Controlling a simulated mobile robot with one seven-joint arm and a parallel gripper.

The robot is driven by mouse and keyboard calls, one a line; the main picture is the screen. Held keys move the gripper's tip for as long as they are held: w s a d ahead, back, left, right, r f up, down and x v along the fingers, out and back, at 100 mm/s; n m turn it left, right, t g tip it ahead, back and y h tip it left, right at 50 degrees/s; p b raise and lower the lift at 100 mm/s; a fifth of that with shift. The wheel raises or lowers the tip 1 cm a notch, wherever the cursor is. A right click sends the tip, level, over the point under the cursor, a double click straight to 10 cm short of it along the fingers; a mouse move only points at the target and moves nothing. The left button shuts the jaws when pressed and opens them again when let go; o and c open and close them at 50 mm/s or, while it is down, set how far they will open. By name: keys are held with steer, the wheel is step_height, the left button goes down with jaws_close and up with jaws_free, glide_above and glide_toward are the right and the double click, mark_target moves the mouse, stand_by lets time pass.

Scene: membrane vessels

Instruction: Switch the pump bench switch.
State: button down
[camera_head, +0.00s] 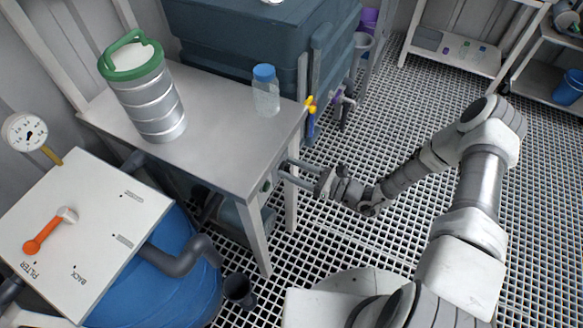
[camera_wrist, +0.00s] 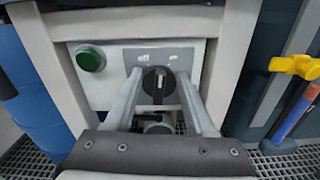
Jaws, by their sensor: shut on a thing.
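The pump bench switch (camera_wrist: 157,82) is a black rotary knob with a light pointer line, on a grey plate marked "off" at upper left and "on" at upper right. In the wrist view the pointer stands about upright, between the two marks. My gripper (camera_wrist: 160,92) reaches to the knob with one finger on each side and is shut on it. In the head view my gripper (camera_head: 283,172) is at the right side of the metal bench (camera_head: 225,150), under its top. There the fingers and the bench edge hide the knob.
A green button (camera_wrist: 90,59) sits left of the switch on the same panel. A green-handled steel canister (camera_head: 150,95) and a blue-capped bottle (camera_head: 266,95) stand on the bench. A yellow valve handle (camera_head: 310,104) is close by.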

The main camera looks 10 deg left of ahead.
steer(key=m, duration=0.4)
steer(key=shift+w+d+f+m+p, duration=0.1)
steer(key=shift+w+f+m+p, duration=0.1)
steer(key=shift+m+p, duration=0.15)
stand_by(0.4)
steer(key=shift+c, duration=1.3)
jaws_free()
steer(key=p+v, duration=0.1)
steer(key=v, duration=1.6)
steer(key=shift+d, duration=0.2)
steer(key=shift+s, duration=0.1)
